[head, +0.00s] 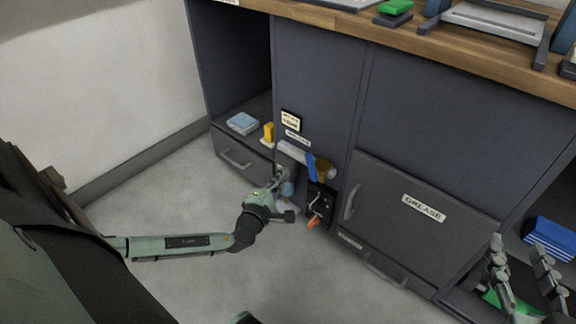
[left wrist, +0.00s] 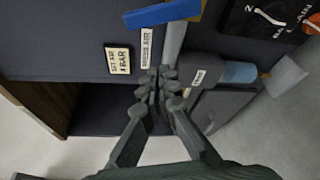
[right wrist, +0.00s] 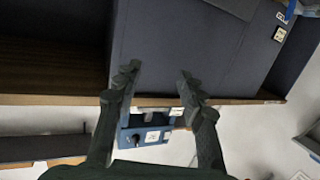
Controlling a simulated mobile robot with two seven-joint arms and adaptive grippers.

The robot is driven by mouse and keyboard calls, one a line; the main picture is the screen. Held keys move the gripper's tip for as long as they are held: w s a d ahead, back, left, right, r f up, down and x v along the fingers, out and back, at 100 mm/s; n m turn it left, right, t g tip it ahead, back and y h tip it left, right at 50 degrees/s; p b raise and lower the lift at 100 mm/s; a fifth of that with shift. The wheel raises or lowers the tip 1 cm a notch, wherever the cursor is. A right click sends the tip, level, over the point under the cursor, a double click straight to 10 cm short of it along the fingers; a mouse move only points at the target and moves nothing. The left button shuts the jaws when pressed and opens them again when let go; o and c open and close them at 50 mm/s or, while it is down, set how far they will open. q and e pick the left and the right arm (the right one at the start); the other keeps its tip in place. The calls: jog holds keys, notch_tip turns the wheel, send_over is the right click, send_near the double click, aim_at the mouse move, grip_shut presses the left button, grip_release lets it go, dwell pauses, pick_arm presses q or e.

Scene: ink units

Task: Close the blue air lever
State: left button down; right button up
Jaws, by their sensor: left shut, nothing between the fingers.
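The blue air lever (head: 311,166) is on the cabinet front, at a brass-coloured valve body (head: 326,169) on a pale grey pipe (head: 291,151). It slants downward in the head view, crosswise to the pipe. In the left wrist view the blue lever (left wrist: 163,13) lies across the pipe (left wrist: 175,42) at the top. My left gripper (head: 281,176) is just below and left of the lever; in its wrist view the fingertips (left wrist: 163,85) are together and empty, apart from the lever. My right gripper (right wrist: 158,78) is open and empty, far from the lever.
A grey filter body with blue bowl (left wrist: 240,72) is close beside my left fingers. The GREASE door (head: 410,220) is right. The floor is clear.

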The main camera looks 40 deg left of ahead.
pick_arm(q)
jog(key=shift+v, duration=1.8)
pick_arm(e)
jog(key=shift+s+d+f+g+h, duration=0.1)
jog(key=shift+d+f+g+h, duration=0.35)
jog(key=shift+f, duration=0.4)
jog(key=shift+s+d+f+g+h, duration=0.1)
jog(key=shift+d+f+g+h, duration=0.2)
jog(key=shift+d+f, duration=0.4)
pick_arm(q)
jog(key=shift+s+d, duration=0.1)
pick_arm(e)
jog(key=shift+s+a+f, duration=0.1)
jog(key=shift+a+f, duration=0.05)
